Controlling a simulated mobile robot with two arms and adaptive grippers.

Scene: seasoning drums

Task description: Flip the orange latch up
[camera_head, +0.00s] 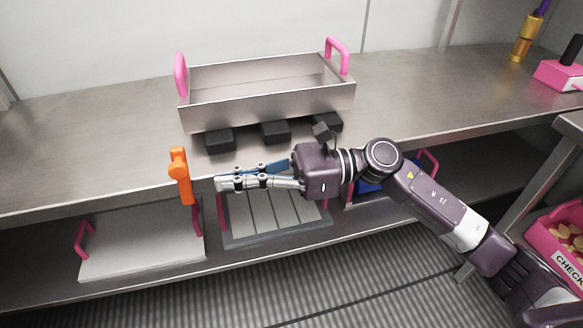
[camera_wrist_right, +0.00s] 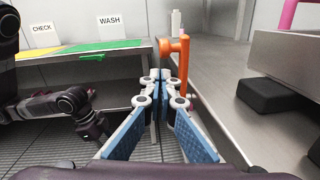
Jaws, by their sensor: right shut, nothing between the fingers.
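The orange latch (camera_head: 180,177) is at the front edge of the upper steel shelf, left of centre in the head view. Its long arm hangs down below the shelf edge, and its rounded head is at the top. My right gripper (camera_head: 220,184) points left, with its fingers shut and empty. Its tips are a little to the right of the latch's lower part, with a small gap in the head view. In the right wrist view the latch (camera_wrist_right: 176,46) stands just beyond the shut fingertips (camera_wrist_right: 166,77). My left gripper is not seen in the head view.
Below, a white lid (camera_head: 145,240) and a grey slatted panel (camera_head: 277,213) lie on the lower shelf. The shelf left of the latch is clear.

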